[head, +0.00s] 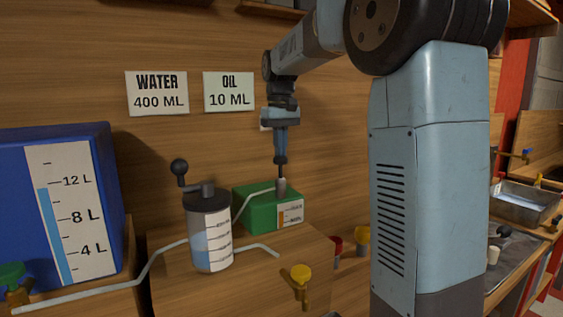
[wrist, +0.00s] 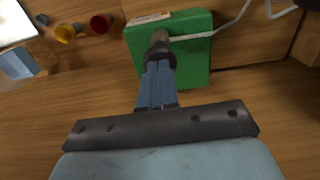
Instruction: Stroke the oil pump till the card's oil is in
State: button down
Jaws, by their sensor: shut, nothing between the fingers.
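The oil card (head: 229,92) on the wooden wall reads "OIL 10 ML". A green box (head: 258,213), likely the oil pump, stands on the wooden bench and has a small scale label with an orange bar on its front. A grey knob (head: 281,188) stands on its top. My gripper (head: 281,172) points straight down over this knob, shut and empty, with its tips at or just above it; contact is not clear. In the wrist view the shut fingers (wrist: 158,68) line up with the knob, over the green box (wrist: 188,62).
A water card (head: 157,93) reads "WATER 400 ML". A blue tank (head: 50,165) is at far left. A yellow valve (head: 300,276) is in front.

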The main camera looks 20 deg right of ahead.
jog(key=shift+f, duration=1.75)
jog(key=shift+r, duration=2.45)
notch_tip(320, 180, up, 6)
